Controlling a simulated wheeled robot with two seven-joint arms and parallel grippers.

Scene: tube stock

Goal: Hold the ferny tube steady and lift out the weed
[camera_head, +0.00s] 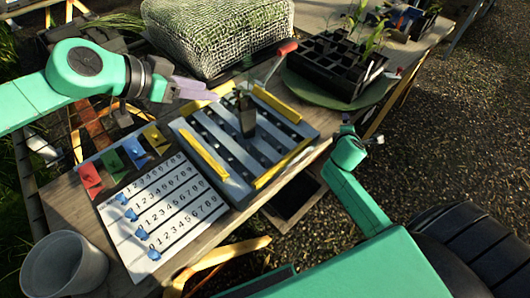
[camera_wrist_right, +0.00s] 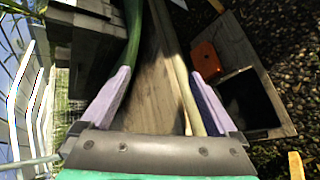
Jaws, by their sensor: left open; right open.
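A dark tube (camera_head: 247,118) stands upright in the grey rack (camera_head: 222,178), which has yellow rails. The tube's top is small and dark, and I cannot make out ferny leaves or a weed there. My left gripper (camera_head: 204,90) is open and empty, above the rack's back left corner and left of the tube, apart from it. My right gripper (camera_wrist_right: 161,75) is open in the right wrist view, with wooden table surface seen between its fingers and no tube there. In the head view, its fingers cannot be made out.
A black cell tray (camera_head: 325,72) with seedlings sits on a green mat (camera_head: 300,92) at the back right. A red-handled tool (camera_head: 287,49) leans behind the rack. A mesh-covered block (camera_head: 215,35), number board (camera_head: 160,212), coloured cards (camera_head: 112,163) and grey bucket (camera_head: 62,265) stand around.

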